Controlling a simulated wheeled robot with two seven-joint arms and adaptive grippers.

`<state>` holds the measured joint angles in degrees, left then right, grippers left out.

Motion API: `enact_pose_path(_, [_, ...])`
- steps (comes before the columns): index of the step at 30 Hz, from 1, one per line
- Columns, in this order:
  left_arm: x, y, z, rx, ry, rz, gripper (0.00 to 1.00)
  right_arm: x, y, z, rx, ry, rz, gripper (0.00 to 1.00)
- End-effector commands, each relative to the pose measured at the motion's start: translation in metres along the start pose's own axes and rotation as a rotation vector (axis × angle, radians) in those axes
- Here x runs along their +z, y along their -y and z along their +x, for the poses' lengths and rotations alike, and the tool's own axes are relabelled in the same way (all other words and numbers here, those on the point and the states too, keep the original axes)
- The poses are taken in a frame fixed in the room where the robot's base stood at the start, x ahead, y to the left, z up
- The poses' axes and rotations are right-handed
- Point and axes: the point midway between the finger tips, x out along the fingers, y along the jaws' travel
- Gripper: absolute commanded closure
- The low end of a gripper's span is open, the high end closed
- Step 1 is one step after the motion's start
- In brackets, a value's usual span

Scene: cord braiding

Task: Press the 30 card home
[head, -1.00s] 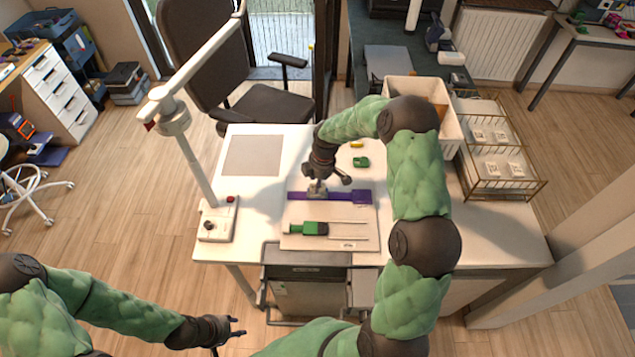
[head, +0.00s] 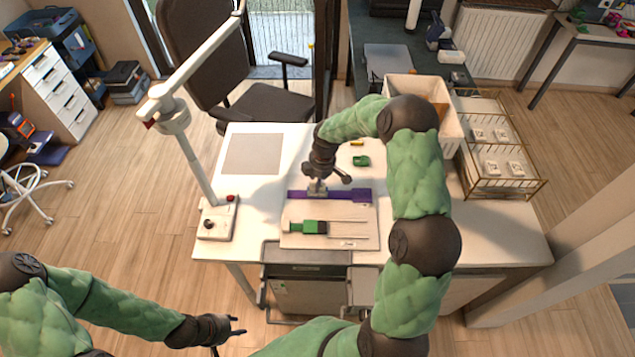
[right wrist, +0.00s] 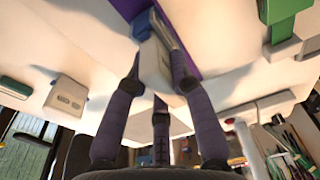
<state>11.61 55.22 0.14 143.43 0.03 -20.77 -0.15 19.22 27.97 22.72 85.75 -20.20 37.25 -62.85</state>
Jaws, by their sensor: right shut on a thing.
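A purple bar (head: 345,195) lies across the white table in the head view, and also shows at the top of the right wrist view (right wrist: 178,22). My right gripper (head: 318,183) is over the bar's left half. Its fingers are shut on a small pale card (right wrist: 154,66), which stands at the bar and also shows in the head view (head: 317,190). The number on the card cannot be read, and whether it is fully seated cannot be told. My left gripper (head: 238,326) is open and empty, low in front of the table.
A pale board (head: 292,241) with a green-handled tool (head: 310,227) lies in front of the bar. A green piece (head: 361,160) lies behind it. A lamp base (head: 217,218) stands at left, a white bin (head: 452,125) and wire rack (head: 500,190) at right. A grey mat (head: 252,154) lies bare.

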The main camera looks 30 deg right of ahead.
Motion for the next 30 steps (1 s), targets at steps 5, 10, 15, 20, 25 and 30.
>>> enact_pose_path(5, [0.0000, 0.0000, 0.0000, 0.000, 0.000, 0.000, 0.62, 0.0001, 0.0002, 0.0004, -0.001, 0.000, 0.000, 0.74])
enact_pose_path(10, [0.0000, 0.0000, 0.0000, 0.000, 0.000, 0.000, 0.62, 0.0003, 0.0003, 0.0005, -0.001, 0.000, 0.000, 0.49])
enact_pose_path(15, [0.0000, 0.0000, 0.0000, 0.000, 0.000, 0.000, 0.62, 0.0002, 0.0003, 0.0004, -0.001, 0.000, 0.000, 0.49])
enact_pose_path(20, [0.0000, 0.0000, -0.0001, 0.000, 0.000, 0.000, 0.62, 0.0001, 0.0002, 0.0003, -0.001, 0.000, 0.000, 0.33])
enact_pose_path(25, [0.0000, 0.0000, 0.0000, 0.000, 0.000, 0.000, 0.62, 0.0001, 0.0001, 0.0002, 0.000, 0.000, 0.000, 0.33])
enact_pose_path(30, [0.0001, -0.0005, -0.0015, 0.000, 0.000, 0.000, 0.62, 0.0000, 0.0000, -0.0021, 0.000, 0.000, 0.000, 0.33])
